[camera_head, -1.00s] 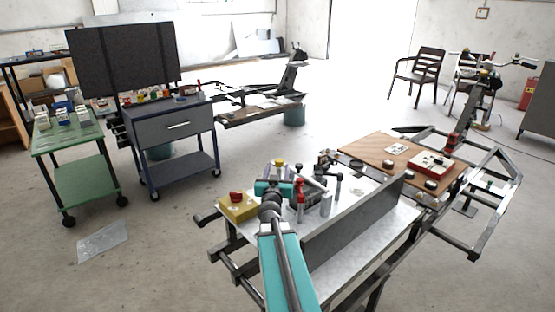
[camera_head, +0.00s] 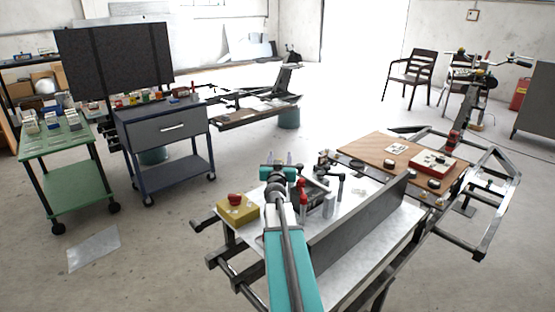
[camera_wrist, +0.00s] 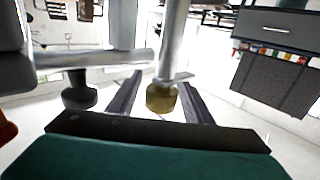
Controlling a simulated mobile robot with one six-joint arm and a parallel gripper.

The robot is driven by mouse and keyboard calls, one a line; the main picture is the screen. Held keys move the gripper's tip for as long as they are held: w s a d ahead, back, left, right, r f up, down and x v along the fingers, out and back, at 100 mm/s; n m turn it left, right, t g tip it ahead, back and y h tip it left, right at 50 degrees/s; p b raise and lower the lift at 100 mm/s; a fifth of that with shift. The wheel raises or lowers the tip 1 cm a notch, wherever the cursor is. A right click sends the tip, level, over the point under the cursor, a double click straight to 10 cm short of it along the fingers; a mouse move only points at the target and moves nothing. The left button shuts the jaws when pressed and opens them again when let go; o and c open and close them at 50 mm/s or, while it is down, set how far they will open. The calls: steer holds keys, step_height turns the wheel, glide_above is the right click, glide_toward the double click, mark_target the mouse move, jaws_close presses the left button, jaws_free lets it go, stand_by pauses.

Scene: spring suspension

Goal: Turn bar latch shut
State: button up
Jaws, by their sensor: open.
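In the wrist view, my gripper (camera_wrist: 158,102) is open, with one dark finger on each side of a brass-coloured knob (camera_wrist: 161,98). The knob ends a grey rod (camera_wrist: 172,40). I cannot tell whether either finger touches it. A thick grey horizontal bar (camera_wrist: 95,59) lies beside the rod, with a black knob (camera_wrist: 79,94) near it. I cannot tell for sure which of these parts is the bar latch. In the head view, my teal arm hides the brass knob and most of the gripper.
The metal bench (camera_head: 383,240) carries a yellow box with a red button (camera_head: 237,208), a red-handled lever (camera_head: 301,193) and a grey upright plate (camera_head: 350,228). A wooden board (camera_head: 378,153) adjoins at the right. A blue drawer cart (camera_head: 165,130) stands at the back left.

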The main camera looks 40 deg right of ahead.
steer(key=shift+c, duration=0.4)
steer(key=c, duration=1)
